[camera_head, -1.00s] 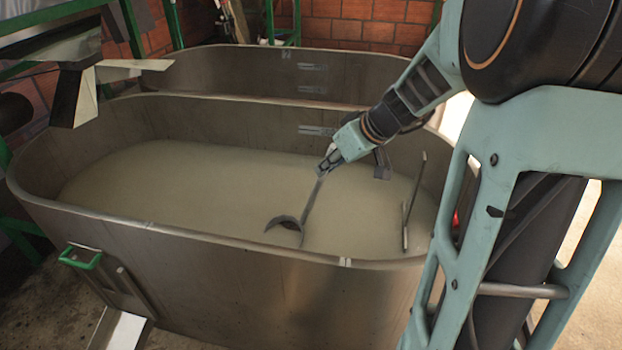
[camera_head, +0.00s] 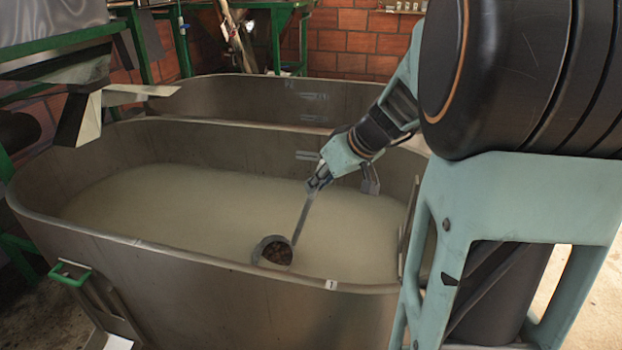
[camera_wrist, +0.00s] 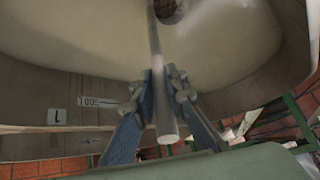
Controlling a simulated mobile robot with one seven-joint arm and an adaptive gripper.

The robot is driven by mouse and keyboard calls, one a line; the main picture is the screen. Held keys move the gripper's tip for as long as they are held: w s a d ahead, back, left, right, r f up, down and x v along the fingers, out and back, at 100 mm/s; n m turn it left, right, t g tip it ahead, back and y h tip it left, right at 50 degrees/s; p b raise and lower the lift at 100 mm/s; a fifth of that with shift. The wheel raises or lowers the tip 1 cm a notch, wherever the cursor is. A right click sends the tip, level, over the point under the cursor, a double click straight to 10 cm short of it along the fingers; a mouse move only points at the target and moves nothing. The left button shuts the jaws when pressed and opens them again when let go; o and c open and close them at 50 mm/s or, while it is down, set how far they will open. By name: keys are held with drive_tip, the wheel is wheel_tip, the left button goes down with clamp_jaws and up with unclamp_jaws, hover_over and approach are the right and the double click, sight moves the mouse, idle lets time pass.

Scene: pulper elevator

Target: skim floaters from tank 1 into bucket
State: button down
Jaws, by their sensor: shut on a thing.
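Tank 1 (camera_head: 200,290) is a long metal tank with rounded ends, marked "1" on its near rim. It holds cloudy, pale liquid (camera_head: 165,215). My gripper (camera_head: 318,184) is above the liquid, shut on the handle of a skimmer (camera_head: 302,220). The skimmer's round bowl (camera_head: 273,252) is near the tank's front wall, with brown bits (camera_head: 277,254) in it. I cannot tell whether the bowl is clear of the liquid. The wrist view shows the handle (camera_wrist: 158,65) between my gripper's blue fingers (camera_wrist: 162,100). I see no bucket.
A second metal tank (camera_head: 240,95) stands behind. A metal chute (camera_head: 120,95) overhangs the left end. A thin rod (camera_head: 409,225) leans at the tank's right side. A green-handled gate (camera_head: 75,275) is on the front wall. Brick walls and green frames are behind.

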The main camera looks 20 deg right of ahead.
wheel_tip(320, 180, up, 34)
drive_tip(key=p, duration=3.4)
drive_tip(key=w+d+f+m+g+y+p, duration=0.1)
drive_tip(key=w+d+f+g+y+p, duration=0.2)
drive_tip(key=w+d, duration=0.5)
drive_tip(key=shift+w+d+f+m+g, duration=0.3)
drive_tip(key=shift+d+f+m, duration=0.15)
drive_tip(key=shift+f, duration=0.45)
drive_tip(key=shift+a, duration=0.1)
